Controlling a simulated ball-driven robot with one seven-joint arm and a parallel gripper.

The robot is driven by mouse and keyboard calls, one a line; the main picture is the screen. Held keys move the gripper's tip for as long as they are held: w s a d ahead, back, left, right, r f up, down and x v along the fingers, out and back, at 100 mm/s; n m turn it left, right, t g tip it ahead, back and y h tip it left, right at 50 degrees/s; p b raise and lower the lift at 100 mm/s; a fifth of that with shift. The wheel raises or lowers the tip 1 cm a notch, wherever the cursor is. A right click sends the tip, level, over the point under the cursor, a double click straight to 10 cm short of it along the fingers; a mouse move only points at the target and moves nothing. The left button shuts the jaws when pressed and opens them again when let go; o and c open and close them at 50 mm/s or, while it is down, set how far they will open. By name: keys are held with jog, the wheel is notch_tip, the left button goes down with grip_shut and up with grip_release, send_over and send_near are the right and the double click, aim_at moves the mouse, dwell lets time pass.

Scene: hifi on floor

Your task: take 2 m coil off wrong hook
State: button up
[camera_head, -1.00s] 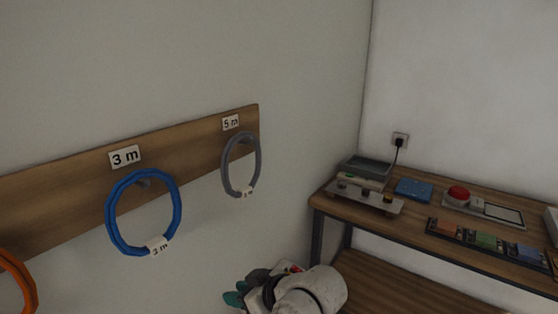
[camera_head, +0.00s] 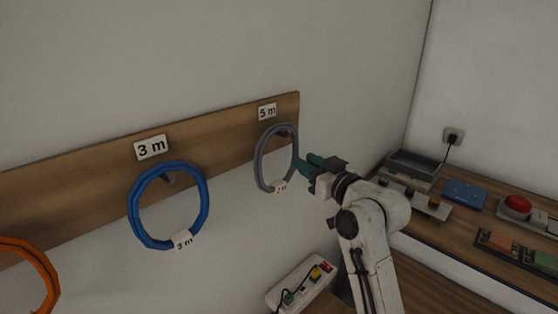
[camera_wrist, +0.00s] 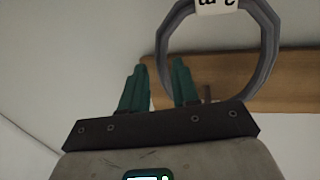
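The grey coil (camera_head: 259,160) hangs on the hook under the "5 m" sign (camera_head: 267,111). Its white tag (camera_head: 280,186) is too small to read surely; in the wrist view the tag (camera_wrist: 218,5) is upside down and cut by the frame edge. My gripper (camera_head: 307,164) is just right of the grey coil, pointing at its right side. In the wrist view my gripper (camera_wrist: 160,62) has its two teal fingers apart with nothing held. The near side of the grey coil (camera_wrist: 166,38) shows in line with the gap; I cannot tell whether it touches.
A blue coil (camera_head: 134,211) tagged "3 m" hangs under the "3 m" sign (camera_head: 151,147). An orange coil (camera_head: 46,272) is cut off at left. A wooden workbench (camera_head: 440,232) with devices stands right. A power strip (camera_head: 300,284) is below my gripper.

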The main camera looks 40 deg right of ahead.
aim_at(296, 154)
jog(key=w, duration=0.1)
jog(key=w+p, duration=0.1)
jog(key=w, duration=0.1)
jog(key=shift+w+d+r, duration=0.2)
jog(key=shift+w+r, duration=0.1)
jog(key=shift+w, duration=0.05)
jog(key=shift+w+f+p, duration=0.15)
jog(key=shift+w+p, duration=0.15)
jog(key=shift+w, duration=0.25)
jog(key=shift+c, duration=0.3)
grip_shut()
